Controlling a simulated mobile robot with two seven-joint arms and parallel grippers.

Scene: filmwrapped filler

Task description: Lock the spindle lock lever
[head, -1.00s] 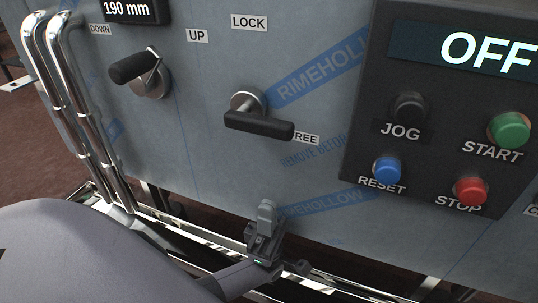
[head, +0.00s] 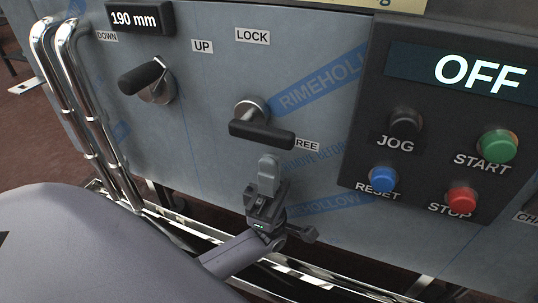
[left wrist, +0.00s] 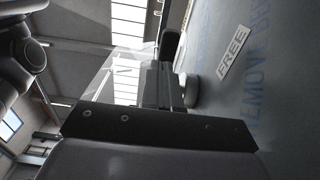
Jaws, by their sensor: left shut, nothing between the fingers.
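The spindle lock lever (head: 262,135) is a black handle on a round metal hub. It points right, toward the FREE label (head: 307,145), whose first letter is covered. The LOCK label (head: 252,36) is above the hub. My left gripper (head: 268,160) is shut and empty, fingers pointing up, just below the lever handle; I cannot tell if they touch. In the left wrist view the lever handle (left wrist: 171,42) shows beyond my gripper (left wrist: 158,80), with the FREE label (left wrist: 234,54) to its right. My right gripper is not in view.
A second black lever (head: 142,78) sits between the DOWN and UP labels (head: 202,46). A control box (head: 430,115) reading OFF, with JOG, START, RESET and STOP buttons, stands out at right. Chrome pipes (head: 85,110) run down the left side.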

